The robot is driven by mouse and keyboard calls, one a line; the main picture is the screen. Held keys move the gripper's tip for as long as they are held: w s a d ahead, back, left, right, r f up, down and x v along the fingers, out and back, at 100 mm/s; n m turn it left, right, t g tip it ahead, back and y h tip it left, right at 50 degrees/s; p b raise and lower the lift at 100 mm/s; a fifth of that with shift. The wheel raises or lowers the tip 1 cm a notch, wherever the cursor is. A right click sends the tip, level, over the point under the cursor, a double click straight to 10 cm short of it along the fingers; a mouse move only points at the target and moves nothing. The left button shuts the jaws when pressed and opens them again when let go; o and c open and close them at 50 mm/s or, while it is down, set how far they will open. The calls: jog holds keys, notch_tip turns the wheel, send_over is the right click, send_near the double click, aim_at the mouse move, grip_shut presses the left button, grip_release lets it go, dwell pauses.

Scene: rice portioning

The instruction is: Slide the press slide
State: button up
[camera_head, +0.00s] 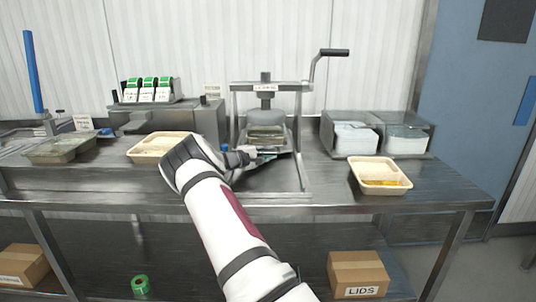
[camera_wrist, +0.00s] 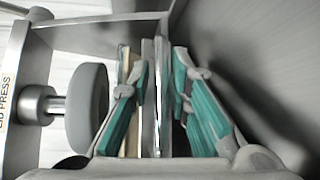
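The lid press (camera_head: 265,88) stands at the back middle of the bench, with a crank handle at its upper right. Its round grey press pad (camera_wrist: 87,108) shows at the left of the wrist view. A container (camera_head: 266,134) sits under the pad, on the press slide. My gripper (camera_head: 262,154) is at the front of the press, low beside the slide. In the wrist view my gripper's teal-padded fingers (camera_wrist: 160,72) stand apart on either side of a thin metal plate (camera_wrist: 157,110), which looks like part of the slide. A dark gap shows beside the right finger.
A cream tray (camera_head: 160,158) lies left of my arm, and another with yellow contents (camera_head: 380,188) lies at the right front. Clear bins (camera_head: 408,118) stand right of the press. A label dispenser (camera_head: 150,98) and a metal pan (camera_head: 60,158) are at the left.

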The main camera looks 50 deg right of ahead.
jog(key=shift+w+a+r, duration=0.1)
jog(key=shift+a+r, duration=0.05)
jog(key=shift+a, duration=1.1)
jog(key=shift+w+a+r, duration=0.15)
jog(key=shift+a+r, duration=0.05)
jog(key=shift+a, duration=1)
jog(key=shift+w+a+r, duration=0.1)
jog(key=shift+a+r, duration=0.05)
jog(key=shift+a, duration=1.1)
